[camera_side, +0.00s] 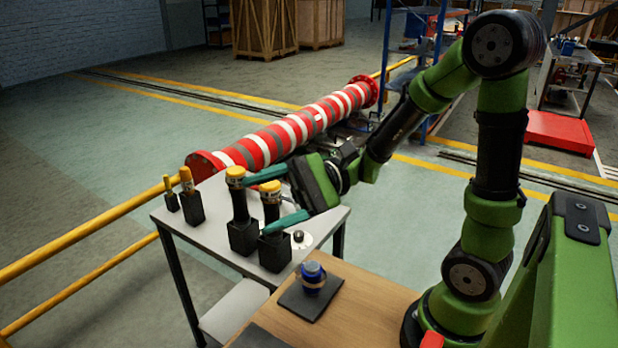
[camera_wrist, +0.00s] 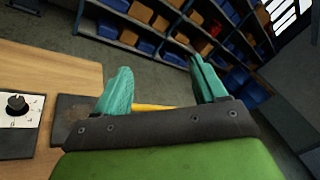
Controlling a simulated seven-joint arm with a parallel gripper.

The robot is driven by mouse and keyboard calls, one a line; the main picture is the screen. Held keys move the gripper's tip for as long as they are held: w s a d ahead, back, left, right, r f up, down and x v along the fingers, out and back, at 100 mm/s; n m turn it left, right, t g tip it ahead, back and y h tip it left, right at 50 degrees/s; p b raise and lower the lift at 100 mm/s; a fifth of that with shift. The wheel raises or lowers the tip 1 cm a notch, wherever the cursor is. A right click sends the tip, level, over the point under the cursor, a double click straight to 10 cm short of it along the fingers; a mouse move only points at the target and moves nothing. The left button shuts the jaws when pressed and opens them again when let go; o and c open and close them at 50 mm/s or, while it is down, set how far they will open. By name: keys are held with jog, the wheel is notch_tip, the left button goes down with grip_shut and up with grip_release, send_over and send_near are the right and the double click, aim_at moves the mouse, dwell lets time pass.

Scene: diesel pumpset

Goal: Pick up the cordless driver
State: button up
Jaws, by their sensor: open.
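In the side view two larger yellow-topped black tools stand upright in black holders on the grey table, a left one (camera_side: 239,205) and a right one (camera_side: 271,208). I cannot tell for certain which is the cordless driver. My gripper (camera_side: 256,206) is open, its teal fingers pointing left. The upper finger reaches by the left tool's yellow top; the lower finger crosses in front of the right tool. Contact cannot be told. In the wrist view the fingers (camera_wrist: 160,66) are apart, with a yellow strip (camera_wrist: 152,107) showing between them; what it belongs to is unclear.
Two smaller yellow-topped tools (camera_side: 187,186) stand in holders at the table's left. A small dark knob (camera_side: 298,236) sits on a white plate by the right holder. A blue round item (camera_side: 313,277) stands on a dark pad nearer. A red-and-white striped pipe (camera_side: 290,132) runs behind the table.

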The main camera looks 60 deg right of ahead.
jog(key=w+d+f+m+t+h, duration=0.2)
jog(key=w+d+m+t+h, duration=0.4)
jog(key=d, duration=0.3)
jog(key=w+d+f+m+t+h, duration=0.2)
jog(key=w+d+m+t+h, duration=0.1)
jog(key=d+m+t+h, duration=0.45)
jog(key=s+d+f+m+h, duration=0.1)
jog(key=d+f+m+h, duration=0.65)
jog(key=d, duration=0.35)
jog(key=a+f+m+g+y, duration=0.15)
jog(key=a+f+y, duration=0.25)
jog(key=a+f, duration=0.65)
jog(key=shift+g, duration=0.4)
jog(key=shift+w+d+f, duration=0.1)
jog(key=shift+w+f, duration=0.05)
jog(key=shift+w, duration=1.55)
jog(key=shift+w+d+f, duration=0.1)
jog(key=shift+w, duration=1.6)
grip_shut()
